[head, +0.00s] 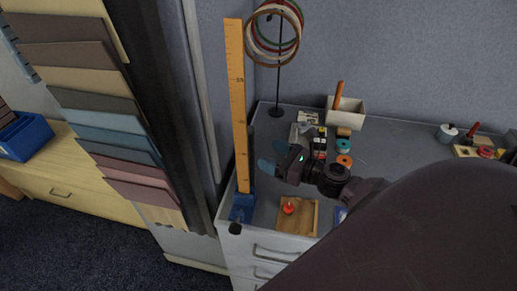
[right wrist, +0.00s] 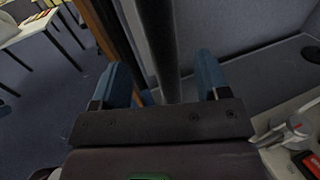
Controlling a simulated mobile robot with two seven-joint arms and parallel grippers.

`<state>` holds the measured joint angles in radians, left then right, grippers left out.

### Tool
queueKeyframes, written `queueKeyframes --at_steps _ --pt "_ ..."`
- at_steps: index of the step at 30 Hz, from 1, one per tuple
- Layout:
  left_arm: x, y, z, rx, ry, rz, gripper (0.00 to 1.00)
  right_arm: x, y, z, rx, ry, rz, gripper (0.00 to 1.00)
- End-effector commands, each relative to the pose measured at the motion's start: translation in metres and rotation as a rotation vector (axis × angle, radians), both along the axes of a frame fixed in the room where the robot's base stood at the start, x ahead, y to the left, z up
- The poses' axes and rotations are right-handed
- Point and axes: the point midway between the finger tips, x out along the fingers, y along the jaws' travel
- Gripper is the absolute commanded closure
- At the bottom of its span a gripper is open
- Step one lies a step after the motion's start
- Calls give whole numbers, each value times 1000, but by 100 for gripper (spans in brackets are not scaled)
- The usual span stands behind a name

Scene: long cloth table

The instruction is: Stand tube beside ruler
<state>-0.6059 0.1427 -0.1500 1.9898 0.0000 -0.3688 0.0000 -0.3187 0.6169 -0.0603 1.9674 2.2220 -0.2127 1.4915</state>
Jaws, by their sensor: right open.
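A tall yellow ruler (head: 238,105) stands upright in a blue base (head: 242,207) at the left front corner of the grey cabinet top. A dark grey tube (head: 251,155) stands upright just right of the ruler, close to it; its foot is hard to make out. My right gripper (head: 267,157) is open beside the tube, its blue fingers pointing at it. In the right wrist view the tube (right wrist: 158,45) rises between the two spread fingers (right wrist: 165,78), with gaps on both sides. The ruler's edge (right wrist: 98,25) shows to the left. My left gripper is out of view.
A wooden tray (head: 308,228) with a red-orange piece lies at the front. A ring stand (head: 279,80) with several hoops stands at the back, beside a white box (head: 354,112). Spools and small items crowd the area behind my gripper. A sample rack (head: 110,110) stands left.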

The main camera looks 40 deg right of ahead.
Motion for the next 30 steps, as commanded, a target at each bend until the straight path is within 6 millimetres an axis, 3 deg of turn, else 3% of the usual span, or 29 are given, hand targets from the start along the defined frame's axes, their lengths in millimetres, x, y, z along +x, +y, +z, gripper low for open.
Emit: queueKeyframes --at_steps 3,10,30 --pt "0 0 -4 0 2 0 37 -17 -7 -2 1 3 -2 31" --pt "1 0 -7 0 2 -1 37 -37 -15 -1 1 0 0 31" --pt "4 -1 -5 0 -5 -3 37 -40 -16 0 0 0 1 31"
